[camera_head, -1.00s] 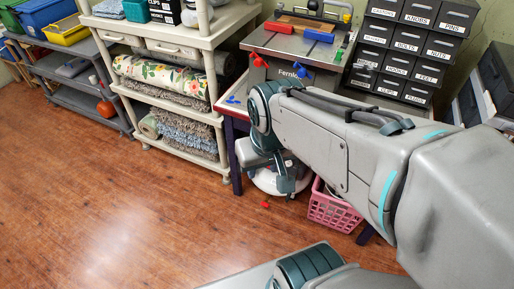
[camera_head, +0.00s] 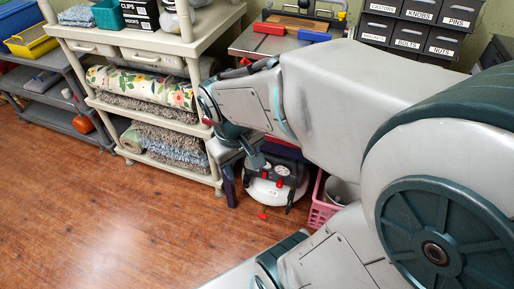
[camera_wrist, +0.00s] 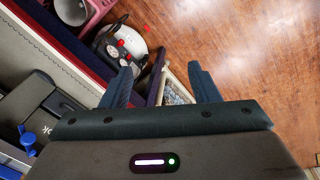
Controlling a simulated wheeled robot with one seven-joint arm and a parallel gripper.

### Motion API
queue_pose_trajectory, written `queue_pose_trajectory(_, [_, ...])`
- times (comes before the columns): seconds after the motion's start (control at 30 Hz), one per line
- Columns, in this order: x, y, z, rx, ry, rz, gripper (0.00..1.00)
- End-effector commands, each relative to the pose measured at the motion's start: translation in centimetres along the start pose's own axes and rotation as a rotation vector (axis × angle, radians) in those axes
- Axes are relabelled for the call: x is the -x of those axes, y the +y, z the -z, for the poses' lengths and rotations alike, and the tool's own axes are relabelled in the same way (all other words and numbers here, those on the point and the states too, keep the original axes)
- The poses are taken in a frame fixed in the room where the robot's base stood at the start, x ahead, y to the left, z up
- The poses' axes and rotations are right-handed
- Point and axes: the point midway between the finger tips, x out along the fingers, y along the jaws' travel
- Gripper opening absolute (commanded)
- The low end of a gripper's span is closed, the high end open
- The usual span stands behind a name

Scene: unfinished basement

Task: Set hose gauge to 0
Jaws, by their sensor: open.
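A small white air compressor (camera_head: 268,192) stands on the floor under the workbench, with a dark panel, round gauges (camera_head: 283,169) and red knobs (camera_head: 279,183). I cannot tell which gauge is the hose gauge, and the needles are too small to read. The compressor also shows at the upper left of the wrist view (camera_wrist: 138,48), beyond my left finger. My gripper (camera_wrist: 163,85) is open and empty, apart from the compressor. In the head view my gripper (camera_head: 238,148) is partly hidden by the arm, above and left of the compressor.
A pink basket (camera_head: 320,212) holding a grey pot (camera_head: 338,190) stands right of the compressor. The workbench (camera_head: 262,43) overhangs it. A beige shelf (camera_head: 205,150) with rolled rugs (camera_head: 170,137) is close on the left. The wooden floor (camera_head: 110,220) in front is clear.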

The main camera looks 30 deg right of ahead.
Motion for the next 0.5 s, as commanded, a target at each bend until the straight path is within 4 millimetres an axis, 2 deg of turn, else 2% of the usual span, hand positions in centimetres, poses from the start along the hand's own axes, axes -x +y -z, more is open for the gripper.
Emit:
queue_pose_trajectory(0.03, [-3.1,0.5,0.2,0.044,-0.062,-0.032,0.55])
queue_pose_trajectory(0.5, [-20.1,7.6,2.6,0.514,-0.559,-0.35,0.55])
